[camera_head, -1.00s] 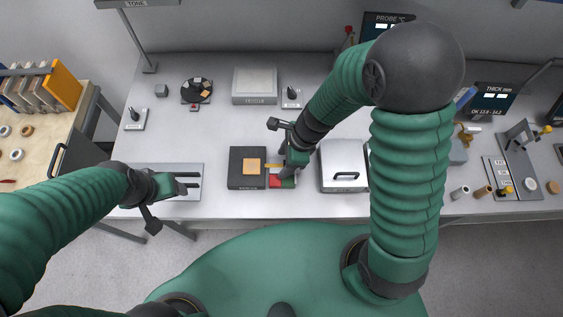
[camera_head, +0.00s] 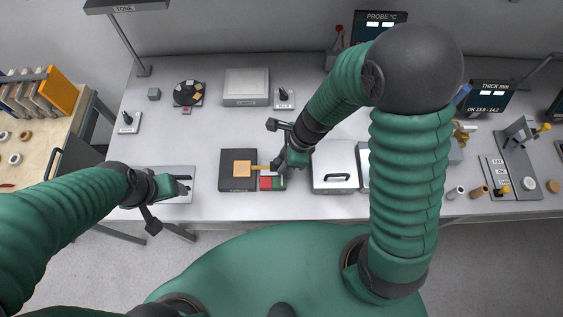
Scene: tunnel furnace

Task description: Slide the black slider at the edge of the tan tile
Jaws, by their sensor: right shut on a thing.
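The tan tile (camera_head: 242,169) lies on a dark square plate (camera_head: 238,185) on the workbench. A thin yellow strip (camera_head: 262,168) runs from the tile's right edge toward my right gripper (camera_head: 277,163). The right gripper is just right of the plate and looks shut on the strip's right end, though its fingers hide the contact. I cannot make out the black slider; it may be hidden by the dark gripper. My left gripper (camera_head: 183,185) is open and empty, over the flat grey plate (camera_head: 170,200) at the front left.
A red and green block (camera_head: 266,183) sits below the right gripper. A silver lidded box (camera_head: 334,181) stands close on its right. A pale square device (camera_head: 246,82), a small switch box (camera_head: 284,102) and a round black dial (camera_head: 188,93) are behind. Clear bench lies between dial and plate.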

